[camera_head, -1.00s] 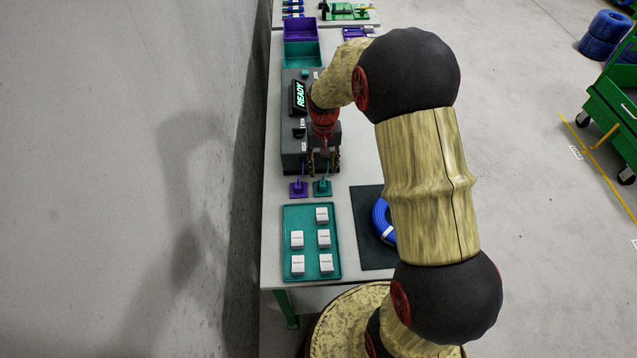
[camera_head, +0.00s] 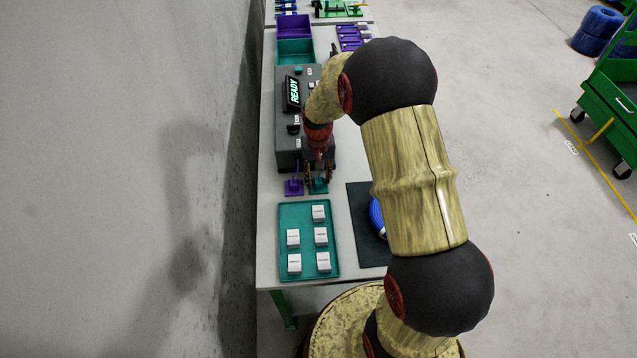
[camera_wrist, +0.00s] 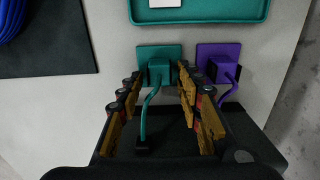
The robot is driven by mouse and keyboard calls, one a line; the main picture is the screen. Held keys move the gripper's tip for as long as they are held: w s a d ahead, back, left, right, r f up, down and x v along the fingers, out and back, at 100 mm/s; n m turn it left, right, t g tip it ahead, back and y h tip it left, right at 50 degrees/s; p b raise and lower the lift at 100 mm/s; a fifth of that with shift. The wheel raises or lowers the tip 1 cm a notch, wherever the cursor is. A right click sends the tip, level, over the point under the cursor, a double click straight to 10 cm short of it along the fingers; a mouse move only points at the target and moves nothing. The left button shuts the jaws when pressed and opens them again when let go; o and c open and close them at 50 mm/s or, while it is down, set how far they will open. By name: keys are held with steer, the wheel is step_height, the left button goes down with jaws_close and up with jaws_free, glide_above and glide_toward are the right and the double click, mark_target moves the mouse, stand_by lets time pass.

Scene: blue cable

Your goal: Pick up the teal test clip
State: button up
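The teal test clip (camera_wrist: 158,72) stands on a teal square base in the wrist view, with a teal lead running from it to the dark tester (camera_wrist: 180,150). It also shows in the head view (camera_head: 318,187), partly hidden by my gripper. My gripper (camera_wrist: 156,88) is open, its two fingers on either side of the clip and its lead. I cannot tell whether either finger touches the clip. The purple clip (camera_wrist: 224,70) is beside it on a purple base, just beyond the right finger.
A teal tray (camera_head: 308,273) with several white labelled blocks lies in front of the clips. A blue cable coil (camera_head: 377,217) rests on a dark mat (camera_head: 359,199) to the right. The tester with a READY screen (camera_head: 293,92) stands behind, with purple and teal bins (camera_head: 295,47) beyond.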

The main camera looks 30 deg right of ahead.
steer(key=c, duration=0.6)
steer(key=shift+c, duration=0.2)
